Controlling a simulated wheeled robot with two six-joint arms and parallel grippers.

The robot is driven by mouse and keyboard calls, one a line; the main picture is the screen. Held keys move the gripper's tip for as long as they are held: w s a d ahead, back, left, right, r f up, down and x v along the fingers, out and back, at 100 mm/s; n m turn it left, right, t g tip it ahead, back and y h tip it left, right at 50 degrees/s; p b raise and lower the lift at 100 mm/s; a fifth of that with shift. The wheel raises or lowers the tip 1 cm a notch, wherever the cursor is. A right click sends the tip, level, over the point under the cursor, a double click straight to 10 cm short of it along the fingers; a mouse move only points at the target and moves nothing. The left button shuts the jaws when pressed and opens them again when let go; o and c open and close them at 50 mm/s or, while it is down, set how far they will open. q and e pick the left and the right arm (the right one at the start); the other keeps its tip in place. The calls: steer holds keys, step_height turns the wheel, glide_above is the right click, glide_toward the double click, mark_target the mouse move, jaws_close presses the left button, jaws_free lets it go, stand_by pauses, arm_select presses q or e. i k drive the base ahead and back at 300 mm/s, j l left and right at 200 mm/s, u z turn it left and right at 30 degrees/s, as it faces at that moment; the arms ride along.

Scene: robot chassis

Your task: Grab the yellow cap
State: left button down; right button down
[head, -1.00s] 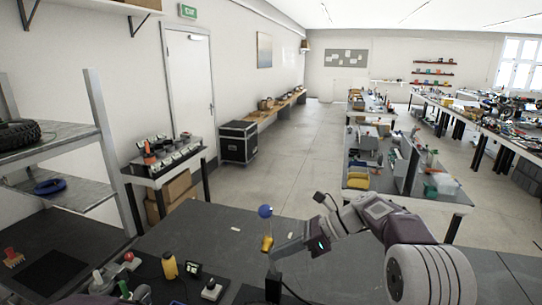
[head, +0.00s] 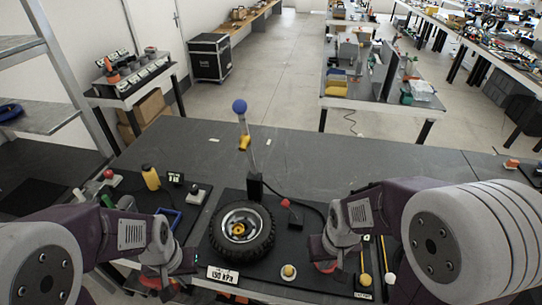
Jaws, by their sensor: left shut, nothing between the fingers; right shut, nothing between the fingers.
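A small yellow spot (head: 239,229) shows at the hub of a black wheel (head: 212,239) on the table; I cannot tell whether it is the yellow cap. A pale yellow knob (head: 289,271) on a round base stands right of the wheel. A yellow piece (head: 244,143) sits on the upright pole with a blue ball (head: 239,106). My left gripper (head: 165,284) is low at the left of the wheel, shut and empty. My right gripper (head: 323,262) is at the right of the knob, shut and empty. Both are apart from these yellow things.
A "130 kPa" sign (head: 222,274) stands in front of the wheel. A yellow bottle-like object (head: 151,178) and a black-knobbed box (head: 197,194) stand at the left. A red-tipped lever (head: 286,203) is behind the knob. The dark table (head: 320,158) is clear at the back.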

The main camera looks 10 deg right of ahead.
mark_target(289, 270)
steer(key=k+l+u, duration=0.15)
steer(key=u, duration=0.2)
steer(key=k+l+u, duration=0.15)
steer(key=u, duration=0.2)
steer(key=k+l+u, duration=0.1)
steer(key=u, duration=0.25)
steer(key=k, duration=0.05)
